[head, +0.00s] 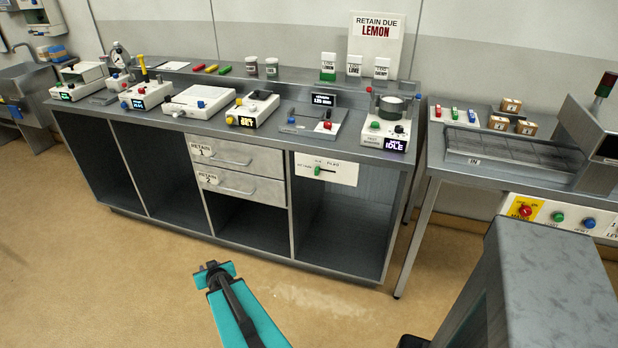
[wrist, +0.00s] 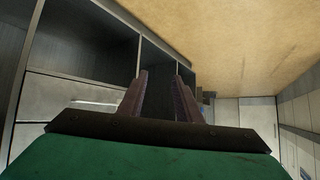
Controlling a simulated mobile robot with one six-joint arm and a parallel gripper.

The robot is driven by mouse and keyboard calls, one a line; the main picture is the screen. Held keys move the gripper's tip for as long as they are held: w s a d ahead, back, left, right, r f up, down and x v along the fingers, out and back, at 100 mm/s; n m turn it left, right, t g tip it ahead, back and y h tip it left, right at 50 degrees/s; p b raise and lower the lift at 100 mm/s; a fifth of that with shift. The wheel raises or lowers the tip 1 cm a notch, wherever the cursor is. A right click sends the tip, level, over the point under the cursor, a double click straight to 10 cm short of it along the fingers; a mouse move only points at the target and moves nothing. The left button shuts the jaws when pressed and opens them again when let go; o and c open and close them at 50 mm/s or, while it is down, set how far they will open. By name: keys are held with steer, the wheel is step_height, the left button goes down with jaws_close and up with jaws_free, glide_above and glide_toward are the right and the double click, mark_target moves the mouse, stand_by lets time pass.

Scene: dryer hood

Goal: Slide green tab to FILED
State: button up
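The green tab (head: 317,170) sits on a white label panel (head: 340,174) on the front of the bench, just right of the drawers. It stands left of the panel's middle. The small lettering on the panel is too small to read surely. My gripper (head: 211,267) is low in front of the bench, over the floor, to the left of the tab and apart from it. In the wrist view my gripper (wrist: 160,80) has its two fingers spread with nothing between them. The tab cannot be made out in the wrist view.
Two drawers marked RETAIN 1 (head: 234,156) and RETAIN 2 (head: 242,188) have bar handles. Open bays (head: 345,225) lie beneath the bench top. A side table with a conveyor (head: 510,150) stands at right, and a grey cabinet (head: 550,285) at front right. The floor (head: 130,270) ahead is clear.

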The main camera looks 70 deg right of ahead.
steer(key=s+d+r+m+g+h, duration=0.3)
steer(key=s+d+r+h, duration=0.3)
steer(key=s+d+r, duration=0.4)
steer(key=s+d+r+m+g+h, duration=0.4)
steer(key=s+d+r, duration=0.5)
steer(key=s+d, duration=0.6)
steer(key=shift+s+d+r+m+g+h, duration=0.3)
steer(key=shift+d+r+m+h, duration=0.1)
steer(key=shift+d+m+h, duration=0.7)
steer(key=shift+d+f+b, duration=0.15)
steer(key=shift+d+b, duration=0.25)
steer(key=shift+b, duration=0.7)
steer(key=shift+d+b, duration=0.35)
steer(key=shift+b, duration=0.5)
steer(key=d+b, duration=0.1)
steer(key=b, duration=0.2)
steer(key=shift+w+d, duration=0.1)
steer(key=shift+d, duration=0.05)
